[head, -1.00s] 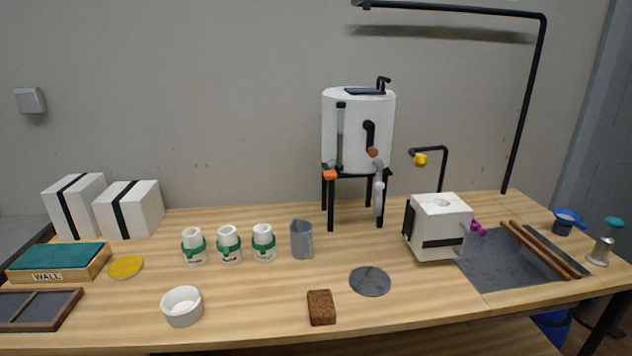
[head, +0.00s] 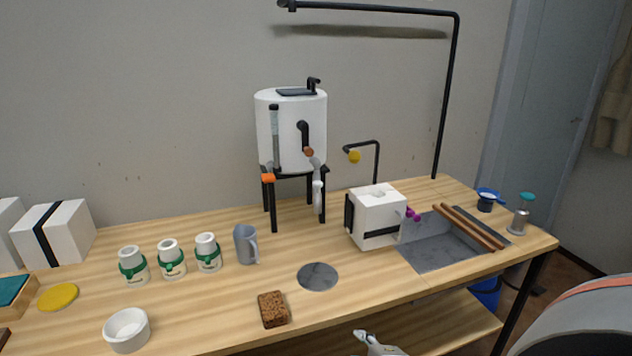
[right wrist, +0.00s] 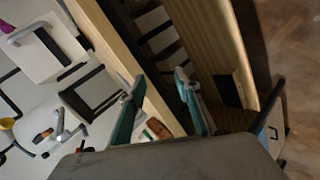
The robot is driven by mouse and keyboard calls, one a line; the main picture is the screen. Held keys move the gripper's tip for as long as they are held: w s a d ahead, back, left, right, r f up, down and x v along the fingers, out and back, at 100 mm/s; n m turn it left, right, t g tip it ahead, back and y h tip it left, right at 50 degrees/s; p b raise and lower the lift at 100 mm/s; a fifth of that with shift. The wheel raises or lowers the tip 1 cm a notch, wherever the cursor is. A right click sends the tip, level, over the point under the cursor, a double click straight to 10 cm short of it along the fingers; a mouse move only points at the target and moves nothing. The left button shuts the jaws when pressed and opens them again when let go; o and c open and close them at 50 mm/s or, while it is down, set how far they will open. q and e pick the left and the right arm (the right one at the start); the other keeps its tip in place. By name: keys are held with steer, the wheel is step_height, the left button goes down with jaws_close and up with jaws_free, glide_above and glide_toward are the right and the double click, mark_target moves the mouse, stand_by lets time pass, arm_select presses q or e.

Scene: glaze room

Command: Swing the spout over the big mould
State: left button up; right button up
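The white slip tank (head: 291,130) stands on a black stand at the back of the table. A pale grey tube (head: 317,190), which looks like the spout, hangs below a brown-orange ball on its front right. A white block mould (head: 375,218) with a black strap and a hole on top stands right of the tank; the tube is not over it. My right gripper shows at the bottom edge of the head view (head: 375,345), in front of the table. In the right wrist view (right wrist: 158,105) its teal-lined fingers are apart and nothing is between them. My left gripper is not in view.
A grey disc (head: 318,277) and a brown sponge (head: 273,309) lie in front of the tank. A grey jug (head: 246,245) and several green-banded jars stand left. A black post with a yellow ball (head: 354,157) rises behind the mould. Sticks (head: 468,228) lie on the right.

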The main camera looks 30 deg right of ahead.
steer(key=w+d+r+n+t, duration=0.35)
steer(key=w+r+n, duration=0.3)
steer(key=w, duration=0.25)
steer(key=n+t+y, duration=0.1)
steer(key=n+y, duration=1.2)
steer(key=n, duration=1.2)
glide_toward(318, 182)
steer(key=x, duration=0.2)
steer(key=shift+p+x, duration=1.2)
steer(key=shift+x, duration=2.9)
steer(key=shift+f, duration=0.1)
jaws_close()
